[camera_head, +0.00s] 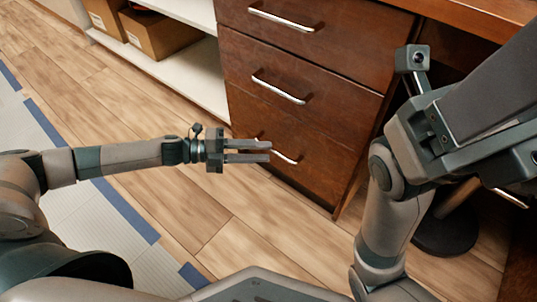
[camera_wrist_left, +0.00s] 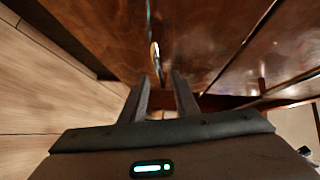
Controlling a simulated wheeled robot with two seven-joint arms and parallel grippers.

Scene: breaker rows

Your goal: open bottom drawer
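The bottom drawer (camera_head: 312,165) is the lowest of three brown wooden drawers in the head view, and its front looks flush with the cabinet. Its silver bar handle (camera_head: 286,157) is partly hidden behind my left gripper (camera_head: 270,151). That gripper is open, with its two fingers apart and pointing right at the handle. In the left wrist view the handle (camera_wrist_left: 155,58) stands just ahead of the gap between the fingertips (camera_wrist_left: 158,80); I see no clear contact. My right arm is at the right of the head view, with its gripper out of sight.
The middle drawer handle (camera_head: 278,88) and top drawer handle (camera_head: 281,19) are above. A white shelf (camera_head: 178,75) with cardboard boxes (camera_head: 160,35) stands left of the drawers. A round dark base (camera_head: 445,235) is on the floor at right. The wooden floor (camera_head: 245,225) before the drawers is clear.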

